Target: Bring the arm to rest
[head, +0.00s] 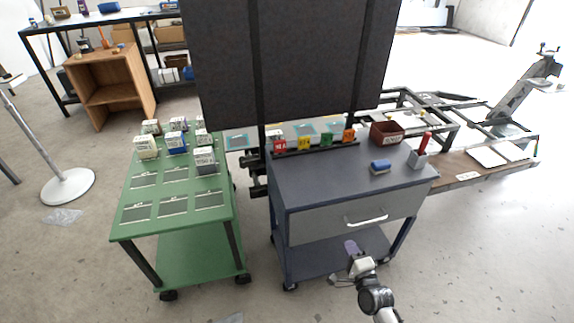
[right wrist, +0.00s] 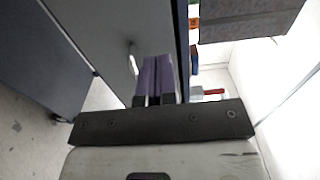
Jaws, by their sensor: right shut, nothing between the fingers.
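My right gripper (head: 352,247) is in front of the grey cart (head: 300,187), below its drawer handle (head: 366,218) in the head view. Its purple fingers are together with nothing between them. The right wrist view shows the same shut gripper (right wrist: 158,78) close to the drawer front (right wrist: 105,35), with the handle (right wrist: 133,62) just left of the fingertips. Fingers and handle appear apart. The drawer looks closed. My left gripper is in neither view.
A green cart (head: 128,217) with several small boxes stands left. A large dark panel (head: 300,60) rises behind. The floor in front is mostly clear.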

